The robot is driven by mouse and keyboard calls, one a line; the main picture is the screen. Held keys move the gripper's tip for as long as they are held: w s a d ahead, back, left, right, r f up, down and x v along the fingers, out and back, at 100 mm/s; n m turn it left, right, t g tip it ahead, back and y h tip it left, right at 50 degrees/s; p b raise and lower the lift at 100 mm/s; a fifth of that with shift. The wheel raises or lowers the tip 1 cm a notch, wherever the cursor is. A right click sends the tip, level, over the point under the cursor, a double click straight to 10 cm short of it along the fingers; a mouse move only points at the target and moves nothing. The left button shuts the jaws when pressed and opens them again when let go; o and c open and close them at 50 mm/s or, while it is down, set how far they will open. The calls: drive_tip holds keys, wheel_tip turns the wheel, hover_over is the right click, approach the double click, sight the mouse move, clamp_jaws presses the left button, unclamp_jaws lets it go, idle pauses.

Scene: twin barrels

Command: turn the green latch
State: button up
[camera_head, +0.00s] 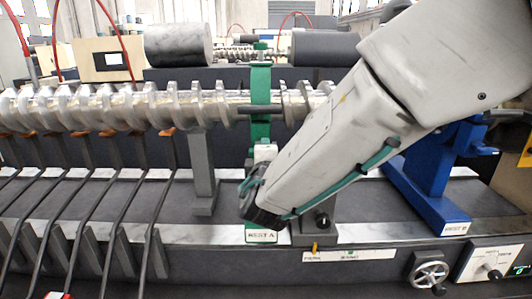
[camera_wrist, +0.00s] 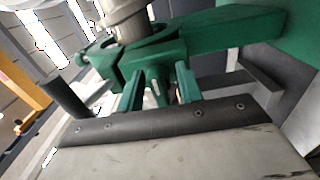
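The green rest (camera_head: 261,85), labelled REST A, stands upright under the silver screw shaft in the head view. In the wrist view its green clamp (camera_wrist: 150,50) curves around the shaft (camera_wrist: 127,18), and a green arm of it runs to the upper right. A dark rod (camera_wrist: 66,97) sticks out at the left of the clamp. My gripper (camera_wrist: 158,82) faces the clamp from just below, with its two green fingers apart. A narrow green piece shows between them. I cannot tell whether the fingers touch it. In the head view my wrist hides the fingers.
A blue rest (camera_head: 432,175) stands at the right, beside my arm. The long silver screw (camera_head: 120,108) runs left above several dark rods. A handwheel (camera_head: 429,274) and a control panel (camera_head: 492,262) are at the lower right.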

drive_tip(key=shift+r, duration=0.1)
drive_tip(key=s, duration=0.7)
drive_tip(key=shift+s, duration=0.35)
drive_tip(key=shift+a, duration=0.1)
drive_tip(key=s+d+f+m+g+h, duration=0.2)
drive_tip(key=s+d+m+g+h, duration=0.3)
drive_tip(key=d, duration=0.5)
drive_tip(key=s+d+f+m+g+h, duration=0.35)
drive_tip(key=s+d+g, duration=0.25)
drive_tip(key=d, duration=0.5)
drive_tip(key=s+d+r+m+g+y, duration=0.1)
drive_tip(key=s+m+y, duration=0.3)
drive_tip(key=s, duration=0.4)
drive_tip(key=s+d+r+m+g+y, duration=0.1)
drive_tip(key=s+m+g+y, duration=0.3)
drive_tip(key=s, duration=0.4)
drive_tip(key=shift+d+r+m+g+y, duration=0.35)
drive_tip(key=shift+d+m+y, duration=0.2)
drive_tip(key=shift+d, duration=0.1)
